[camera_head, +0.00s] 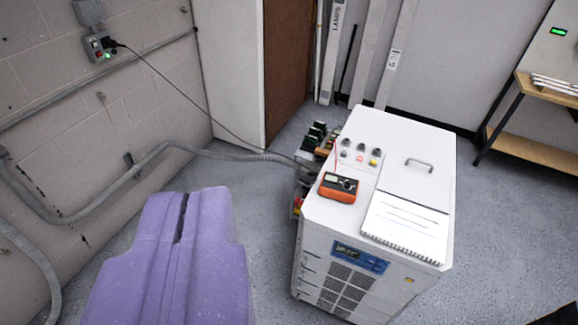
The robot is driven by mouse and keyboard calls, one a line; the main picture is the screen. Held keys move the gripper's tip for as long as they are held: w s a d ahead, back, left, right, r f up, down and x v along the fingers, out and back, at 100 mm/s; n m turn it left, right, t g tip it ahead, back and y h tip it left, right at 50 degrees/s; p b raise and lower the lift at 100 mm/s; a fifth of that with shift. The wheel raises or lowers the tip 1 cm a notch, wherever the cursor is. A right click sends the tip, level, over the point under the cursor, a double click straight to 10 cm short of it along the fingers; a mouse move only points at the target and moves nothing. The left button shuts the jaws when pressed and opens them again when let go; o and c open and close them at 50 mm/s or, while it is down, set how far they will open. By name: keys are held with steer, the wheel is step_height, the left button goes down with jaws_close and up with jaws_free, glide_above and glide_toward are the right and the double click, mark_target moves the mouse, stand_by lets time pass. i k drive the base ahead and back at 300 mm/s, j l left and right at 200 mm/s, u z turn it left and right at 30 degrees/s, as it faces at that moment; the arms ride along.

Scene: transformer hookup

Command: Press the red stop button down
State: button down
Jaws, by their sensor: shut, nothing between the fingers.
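My gripper (183,218) is the purple shape at the lower left, its two fingers pressed together along a dark slit. It is shut and empty, and appears apart from the cabinet. A white cabinet (325,232) stands to its right. A small red part over yellow (297,206) shows on the cabinet's left side, partly hidden; it may be the red stop button. A small red round light or button (360,158) is on the cabinet's top panel, below dark knobs. I cannot tell for certain which is the stop button.
An orange meter (338,187) and a spiral notebook (405,222) lie on the cabinet top, near a handle (419,163). A grey conduit (215,154) and thin cable run to its left side. A wall outlet box (98,47) is at upper left. A shelf (535,140) stands right.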

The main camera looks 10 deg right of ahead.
mark_target(297, 201)
steer(key=i+l+u, duration=0.3)
steer(key=i, duration=0.4)
steer(key=i+l+u, duration=0.3)
steer(key=i, duration=0.35)
steer(key=i+l+u, duration=0.3)
steer(key=i+l, duration=0.3)
